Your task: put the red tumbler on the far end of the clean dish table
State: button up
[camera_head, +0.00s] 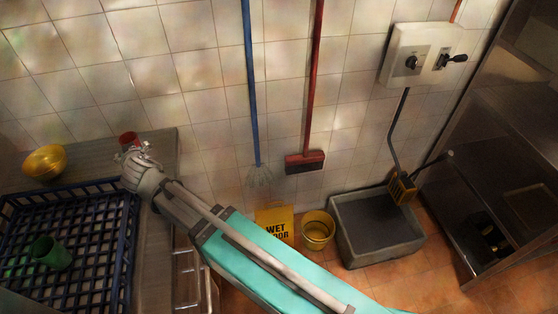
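The red tumbler (129,138) is at the back right corner of the metal dish table (95,148), close to the tiled wall. My gripper (132,152) is right at the tumbler, on its near side, and hides its lower part. The fingers are small and blurred here, so I cannot tell whether they are closed on the tumbler or only beside it. I also cannot tell whether its base touches the table.
A blue rack (128,240) fills the table's front, with a green tumbler (50,252) in it. A yellow bowl (45,161) sits at the back left. A bare strip lies between bowl and tumbler. A yellow bucket (318,229) and floor sink (380,255) stand right.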

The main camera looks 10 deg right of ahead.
jog(key=w+d+f+m+g+h, duration=0.1)
jog(key=w+d+f+h, duration=0.1)
jog(key=d, duration=0.8)
jog(key=w+d+f+m+g+h, duration=0.2)
jog(key=d+f+h, duration=0.1)
jog(key=d, duration=0.7)
jog(key=w+d+f+m+g+h, duration=0.1)
jog(key=w+d+f+h, duration=0.1)
jog(key=d, duration=0.7)
jog(key=s+d+f+m+g, duration=0.1)
jog(key=s+d+g, duration=0.3)
jog(key=d, duration=0.7)
jog(key=s+d+f+g, duration=0.3)
jog(key=s+d, duration=0.4)
jog(key=d, duration=0.5)
jog(key=shift+d+f+m+g+y, duration=0.2)
jog(key=shift+m+g+y, duration=0.1)
jog(key=shift+m+g, duration=0.1)
jog(key=shift+s+a, duration=0.1)
